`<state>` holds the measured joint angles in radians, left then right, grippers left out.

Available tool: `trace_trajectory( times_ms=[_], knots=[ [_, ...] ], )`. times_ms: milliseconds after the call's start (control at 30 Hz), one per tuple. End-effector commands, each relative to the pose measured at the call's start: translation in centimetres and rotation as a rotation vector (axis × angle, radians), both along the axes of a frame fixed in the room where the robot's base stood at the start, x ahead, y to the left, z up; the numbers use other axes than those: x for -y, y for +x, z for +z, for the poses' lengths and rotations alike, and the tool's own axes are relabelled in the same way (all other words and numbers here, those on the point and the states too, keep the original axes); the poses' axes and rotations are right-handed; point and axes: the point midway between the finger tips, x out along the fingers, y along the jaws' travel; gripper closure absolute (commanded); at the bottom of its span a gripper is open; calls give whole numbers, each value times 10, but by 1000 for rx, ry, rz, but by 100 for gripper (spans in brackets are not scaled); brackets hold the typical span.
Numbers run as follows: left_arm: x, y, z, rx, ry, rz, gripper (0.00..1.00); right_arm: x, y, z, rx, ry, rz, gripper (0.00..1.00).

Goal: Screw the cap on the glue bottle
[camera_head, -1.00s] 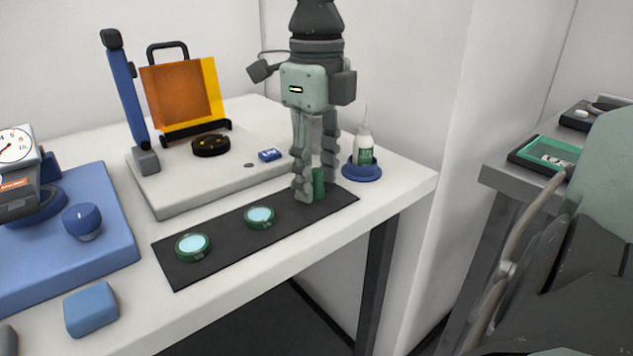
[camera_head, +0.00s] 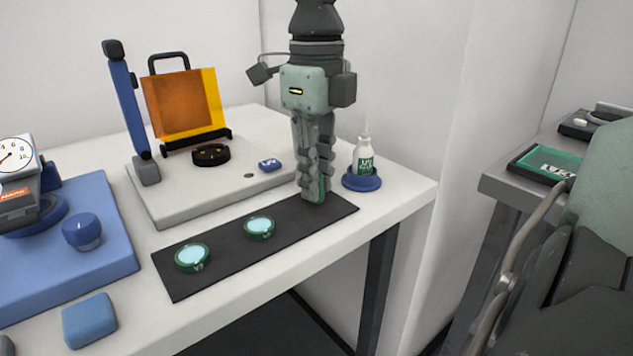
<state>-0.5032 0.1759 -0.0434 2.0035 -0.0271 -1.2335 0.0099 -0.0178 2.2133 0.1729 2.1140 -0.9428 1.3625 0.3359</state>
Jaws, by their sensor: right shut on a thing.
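The glue bottle (camera_head: 365,161) is white with a green label and a thin pointed nozzle. It stands upright on a round blue base (camera_head: 362,183) near the table's right end. I see no cap on its nozzle and cannot pick out the cap anywhere. My right gripper (camera_head: 317,192) points down over the right end of the black mat, left of the bottle and apart from it. Its fingers are shut on a small green thing (camera_head: 322,187) that they mostly hide. My left gripper is not in view.
Two green-rimmed discs (camera_head: 192,257) lie on the black mat (camera_head: 222,272). Behind it is a light plate (camera_head: 190,209) with a blue post, an orange screen, a black ring and a small blue piece (camera_head: 270,165). A dial gauge (camera_head: 15,158) stands left. The right table corner is clear.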

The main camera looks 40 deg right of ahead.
Motion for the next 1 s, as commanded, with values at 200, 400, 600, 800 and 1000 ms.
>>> trace_trajectory(
  times_ms=[200,400,600,800,1000],
  knots=[
    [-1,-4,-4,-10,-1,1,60,0,1,42,6,-2,-1,90],
    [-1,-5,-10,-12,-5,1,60,0,1,111,7,-2,-3,90],
    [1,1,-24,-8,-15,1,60,0,1,179,5,-1,-3,90],
    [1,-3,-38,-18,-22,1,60,0,1,231,2,0,-1,90],
    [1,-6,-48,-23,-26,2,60,0,0,260,1,0,0,90]
  ],
)
